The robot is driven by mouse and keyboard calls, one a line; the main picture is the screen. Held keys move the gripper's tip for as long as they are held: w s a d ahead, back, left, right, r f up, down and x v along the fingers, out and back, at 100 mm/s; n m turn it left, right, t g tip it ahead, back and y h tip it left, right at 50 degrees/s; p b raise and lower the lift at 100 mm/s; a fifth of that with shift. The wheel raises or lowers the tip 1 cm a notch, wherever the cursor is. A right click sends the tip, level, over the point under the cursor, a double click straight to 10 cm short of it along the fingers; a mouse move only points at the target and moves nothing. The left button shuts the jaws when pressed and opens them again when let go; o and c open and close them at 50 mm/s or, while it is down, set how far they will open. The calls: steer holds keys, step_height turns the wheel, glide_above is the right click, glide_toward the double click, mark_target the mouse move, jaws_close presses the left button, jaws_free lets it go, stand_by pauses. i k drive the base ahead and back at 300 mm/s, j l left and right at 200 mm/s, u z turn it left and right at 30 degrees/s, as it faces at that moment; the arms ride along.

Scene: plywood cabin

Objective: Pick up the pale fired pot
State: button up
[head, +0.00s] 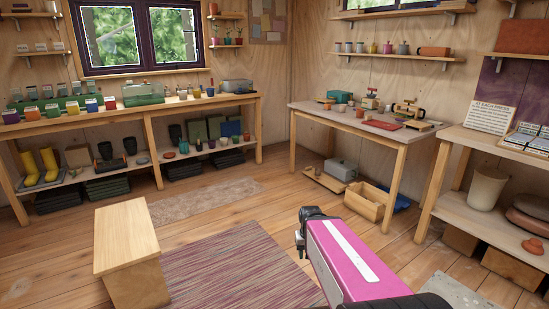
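A tall pale beige pot (486,188), wider at the rim, stands upright on the lower shelf of the bench at the right. It looks like the pale fired pot, though small pale vessels elsewhere are too small to judge. The dark end of my arm, where my gripper (301,238) seems to be, is over the floor at the lower middle, well left of the pot and apart from it. My pink arm link hides part of the floor. The fingers are too small and dark to tell whether they are open or shut.
Rounded brown bags (528,212) and a small terracotta piece (533,246) lie beside the pot. The table (366,122) holds tools and a red mat. A wooden stool (126,237) and striped rug (235,268) are at left. Floor between table and rug is partly free.

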mark_target(342, 106)
steer(key=i, duration=1.95)
steer(key=i+u, duration=0.15)
steer(key=i, duration=0.35)
steer(key=i+l+u, duration=0.1)
steer(key=i, duration=0.4)
steer(key=i+l+u, duration=0.15)
steer(key=i, duration=0.35)
